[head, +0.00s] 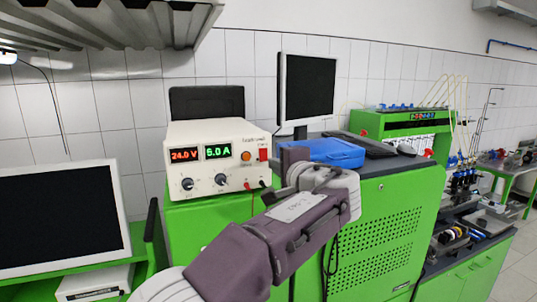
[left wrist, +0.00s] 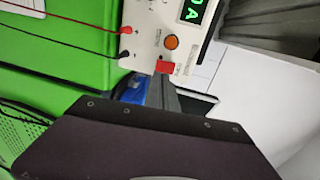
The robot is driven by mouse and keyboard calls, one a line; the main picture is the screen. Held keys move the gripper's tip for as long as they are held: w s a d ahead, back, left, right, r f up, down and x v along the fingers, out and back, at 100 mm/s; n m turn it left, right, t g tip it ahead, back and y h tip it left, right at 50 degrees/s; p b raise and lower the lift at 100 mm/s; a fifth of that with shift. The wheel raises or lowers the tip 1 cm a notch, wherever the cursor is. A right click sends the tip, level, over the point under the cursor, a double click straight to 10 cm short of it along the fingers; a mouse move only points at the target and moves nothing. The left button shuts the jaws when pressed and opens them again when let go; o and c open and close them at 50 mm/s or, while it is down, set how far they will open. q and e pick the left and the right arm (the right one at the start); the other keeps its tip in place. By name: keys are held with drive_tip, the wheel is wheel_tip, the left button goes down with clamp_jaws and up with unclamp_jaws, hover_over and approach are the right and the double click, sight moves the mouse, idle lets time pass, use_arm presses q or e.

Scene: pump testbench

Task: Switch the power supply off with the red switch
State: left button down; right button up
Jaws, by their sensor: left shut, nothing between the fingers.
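The power supply (head: 215,155) is a cream box with a red display reading 24.0 V and a green display that seems to read 5.0 A, both lit. Its red switch (head: 263,155) is at the right end of the front panel. The red switch also shows in the left wrist view (left wrist: 163,67), just beyond the fingertips. My left gripper (head: 283,160) is just right of the switch in the head view. In the left wrist view its grey fingers (left wrist: 161,84) are shut and empty; I cannot tell whether they touch the switch. My right gripper is not in view.
An orange lamp (head: 246,156) and black knobs are on the panel. Red and black cables (left wrist: 75,28) run from its sockets. A blue case (head: 336,150) sits behind my left wrist on the green cabinet (head: 385,225). Monitors stand at the left and behind.

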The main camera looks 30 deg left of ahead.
sight(263, 159)
use_arm(q)
drive_tip(key=p+x, duration=0.2)
drive_tip(key=x, duration=0.2)
drive_tip(key=shift+s+a+r, duration=0.1)
drive_tip(key=shift+a+r, duration=0.05)
drive_tip(key=shift+a, duration=0.2)
drive_tip(key=shift+w+a+f, duration=0.2)
drive_tip(key=shift+w+f, duration=0.1)
drive_tip(key=shift+w, duration=0.25)
drive_tip(key=shift+s, duration=0.15)
